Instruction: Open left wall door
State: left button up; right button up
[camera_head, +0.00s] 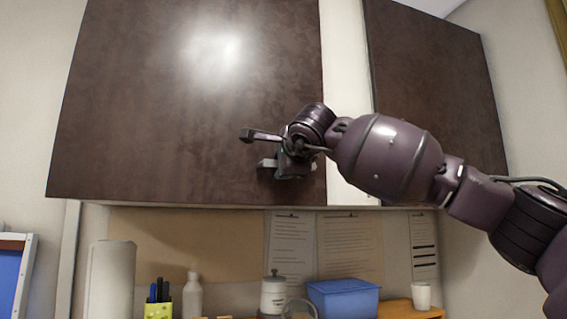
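The left wall door (180,105) is a large dark brown panel and looks shut, flush with the cabinet front. My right arm comes in from the right, and its gripper (263,150) is in front of the door's lower right part. Two finger-like parts point left with a gap between them, so the gripper looks open. I see nothing held in the gap. No door handle can be made out clearly; the gripper and wrist cover part of the door's lower right area. Whether the gripper touches the door cannot be told. My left gripper is not in view.
A second dark wall door (430,75) is at the right, partly behind my arm.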

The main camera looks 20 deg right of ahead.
grip_shut()
jog(key=shift+s, duration=0.15)
dwell(0.4)
